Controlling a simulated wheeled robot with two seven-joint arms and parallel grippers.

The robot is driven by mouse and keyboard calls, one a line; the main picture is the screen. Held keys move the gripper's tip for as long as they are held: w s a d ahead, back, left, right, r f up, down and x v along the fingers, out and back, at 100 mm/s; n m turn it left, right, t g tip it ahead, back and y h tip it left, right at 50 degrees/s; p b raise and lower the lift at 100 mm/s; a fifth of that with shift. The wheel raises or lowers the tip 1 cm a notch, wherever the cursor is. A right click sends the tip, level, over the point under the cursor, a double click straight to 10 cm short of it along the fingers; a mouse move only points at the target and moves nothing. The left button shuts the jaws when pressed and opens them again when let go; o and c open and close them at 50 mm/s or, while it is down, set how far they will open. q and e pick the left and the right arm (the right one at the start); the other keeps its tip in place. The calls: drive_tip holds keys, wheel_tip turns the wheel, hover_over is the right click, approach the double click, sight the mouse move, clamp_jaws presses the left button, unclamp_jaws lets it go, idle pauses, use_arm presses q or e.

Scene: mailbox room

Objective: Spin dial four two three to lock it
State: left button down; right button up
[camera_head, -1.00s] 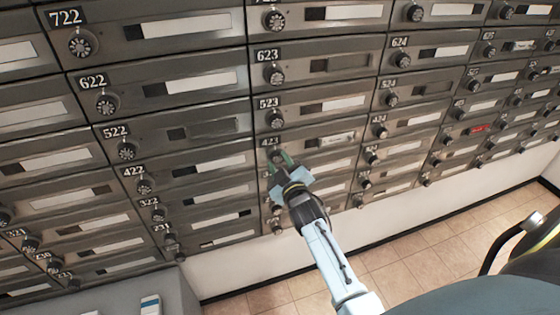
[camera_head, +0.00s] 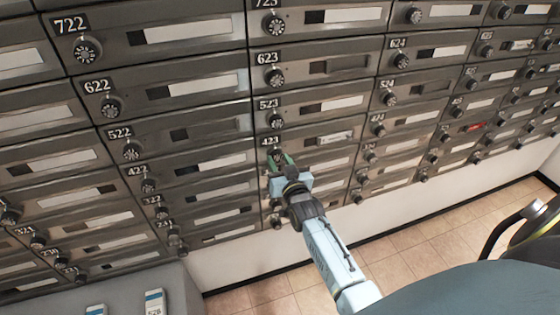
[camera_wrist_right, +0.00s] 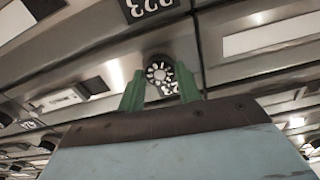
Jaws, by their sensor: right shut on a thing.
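The dial of mailbox 423 (camera_head: 277,155) is a small dark round knob below its number plate, partly hidden by my gripper in the head view. My right gripper (camera_head: 283,161) has its green fingertips at this dial, with the arm coming up from below. In the right wrist view, the dial (camera_wrist_right: 160,72) shows as a dark knob with white marks between the two green fingers of my gripper (camera_wrist_right: 161,85), which is shut on it. The number plate beside it is partly hidden. My left gripper is not in view.
Rows of grey metal mailboxes with similar dials surround the gripper, with dial 523 (camera_head: 276,121) just above. A grey surface (camera_head: 130,290) with small white-and-blue items is at the lower left. Tiled floor (camera_head: 425,262) is open at the lower right.

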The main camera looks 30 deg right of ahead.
idle(0.3)
drive_tip(key=o, duration=1)
drive_tip(key=shift+s, duration=0.1)
drive_tip(key=v, duration=1.3)
drive_tip(key=shift+p, duration=0.35)
drive_tip(key=shift+s, duration=0.1)
